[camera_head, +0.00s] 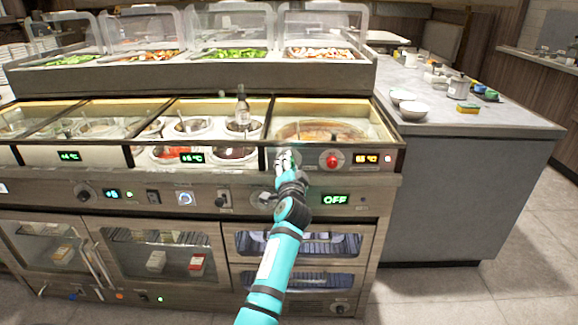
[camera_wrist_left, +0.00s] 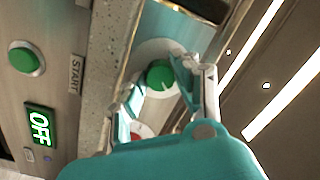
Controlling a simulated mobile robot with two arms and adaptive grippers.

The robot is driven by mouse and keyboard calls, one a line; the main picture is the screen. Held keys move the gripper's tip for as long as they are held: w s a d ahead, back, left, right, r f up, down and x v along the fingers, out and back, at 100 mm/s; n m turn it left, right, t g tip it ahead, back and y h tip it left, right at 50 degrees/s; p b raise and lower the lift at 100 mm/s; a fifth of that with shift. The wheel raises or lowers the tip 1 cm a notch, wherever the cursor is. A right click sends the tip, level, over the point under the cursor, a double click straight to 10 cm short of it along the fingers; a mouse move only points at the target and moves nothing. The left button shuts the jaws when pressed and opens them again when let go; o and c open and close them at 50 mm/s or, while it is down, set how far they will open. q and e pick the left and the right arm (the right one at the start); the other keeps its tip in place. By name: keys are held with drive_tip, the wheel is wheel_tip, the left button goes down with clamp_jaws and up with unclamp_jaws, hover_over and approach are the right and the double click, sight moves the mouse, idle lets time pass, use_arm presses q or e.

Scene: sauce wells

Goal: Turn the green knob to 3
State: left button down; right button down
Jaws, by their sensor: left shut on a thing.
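The green knob (camera_wrist_left: 158,76) is round and sits on a pale disc on the counter's front panel in the left wrist view. My left gripper (camera_wrist_left: 157,86) is shut on it, with one finger on either side. In the head view my left gripper (camera_head: 286,158) is at the panel, left of a red knob (camera_head: 332,160), and hides the green knob. I cannot read the number the knob points to. My right gripper is not in view.
A green display reads OFF (camera_head: 335,199); it also shows in the left wrist view (camera_wrist_left: 40,125), near a green button (camera_wrist_left: 26,58) and a START label (camera_wrist_left: 75,74). An orange display (camera_head: 366,159) is right of the red knob.

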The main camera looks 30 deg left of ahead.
use_arm(q)
drive_tip(key=shift+n, duration=0.4)
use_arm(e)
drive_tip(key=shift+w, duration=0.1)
use_arm(q)
drive_tip(key=shift+n+h+b, duration=0.3)
drive_tip(key=shift+n+b, duration=0.55)
drive_tip(key=shift+n, duration=2.55)
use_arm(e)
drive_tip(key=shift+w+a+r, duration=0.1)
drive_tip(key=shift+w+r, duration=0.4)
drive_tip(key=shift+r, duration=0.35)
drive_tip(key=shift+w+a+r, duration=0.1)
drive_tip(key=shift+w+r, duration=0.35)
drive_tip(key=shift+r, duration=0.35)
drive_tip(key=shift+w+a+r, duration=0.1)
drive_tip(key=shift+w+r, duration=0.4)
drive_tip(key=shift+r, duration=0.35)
use_arm(q)
drive_tip(key=c, duration=1.2)
unclamp_jaws()
drive_tip(key=shift+c, duration=0.2)
